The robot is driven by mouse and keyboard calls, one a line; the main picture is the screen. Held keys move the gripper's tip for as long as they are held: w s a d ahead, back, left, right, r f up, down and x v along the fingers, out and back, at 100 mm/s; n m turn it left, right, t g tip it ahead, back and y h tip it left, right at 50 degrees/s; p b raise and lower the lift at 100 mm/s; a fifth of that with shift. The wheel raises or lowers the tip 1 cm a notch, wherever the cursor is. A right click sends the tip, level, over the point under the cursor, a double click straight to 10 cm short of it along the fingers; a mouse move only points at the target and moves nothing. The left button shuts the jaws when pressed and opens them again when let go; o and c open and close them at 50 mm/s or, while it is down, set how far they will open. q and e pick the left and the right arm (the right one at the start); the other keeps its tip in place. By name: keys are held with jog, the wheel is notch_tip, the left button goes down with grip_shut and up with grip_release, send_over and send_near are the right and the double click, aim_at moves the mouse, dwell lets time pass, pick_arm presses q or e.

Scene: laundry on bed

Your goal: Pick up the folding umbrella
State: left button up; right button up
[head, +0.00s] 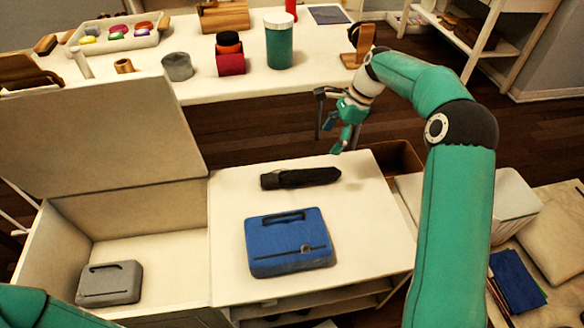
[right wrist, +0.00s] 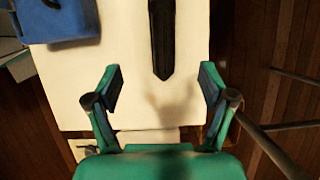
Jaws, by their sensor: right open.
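The black folding umbrella (head: 300,178) lies flat on the white top in front of me, behind a blue case. In the right wrist view the umbrella (right wrist: 162,40) runs down from the top edge, and its tapered end lies ahead of the jaws and between their lines. My right gripper (head: 342,138) is above the far right corner of the white top, to the right of the umbrella and apart from it. In the right wrist view the right gripper (right wrist: 162,88) is open, with nothing between its fingers. My left gripper is not in view; only part of my left arm shows at the lower left.
The blue case (head: 288,242) lies in front of the umbrella. A grey case (head: 110,283) sits in the open compartment at left, beside a raised lid (head: 100,135). A table behind holds a green canister (head: 279,45) and a red box (head: 230,62).

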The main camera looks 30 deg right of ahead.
aim_at(306, 171)
jog(key=b+x, duration=0.1)
jog(key=x, duration=0.3)
jog(key=b+x, duration=0.1)
jog(key=x, duration=0.2)
jog(key=w+b+x, duration=0.1)
jog(key=x, duration=0.3)
jog(key=shift+a+f+b, duration=0.2)
jog(key=shift+f+b, duration=0.05)
jog(key=shift+b, duration=0.05)
jog(key=b+x, duration=0.1)
jog(key=x, duration=0.1)
jog(key=b+x, duration=0.1)
jog(key=x, duration=0.2)
jog(key=shift+a, duration=0.35)
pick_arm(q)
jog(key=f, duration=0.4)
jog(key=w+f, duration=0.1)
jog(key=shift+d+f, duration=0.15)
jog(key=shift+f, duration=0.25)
pick_arm(e)
jog(key=shift+r, duration=0.15)
jog(key=c, duration=1.5)
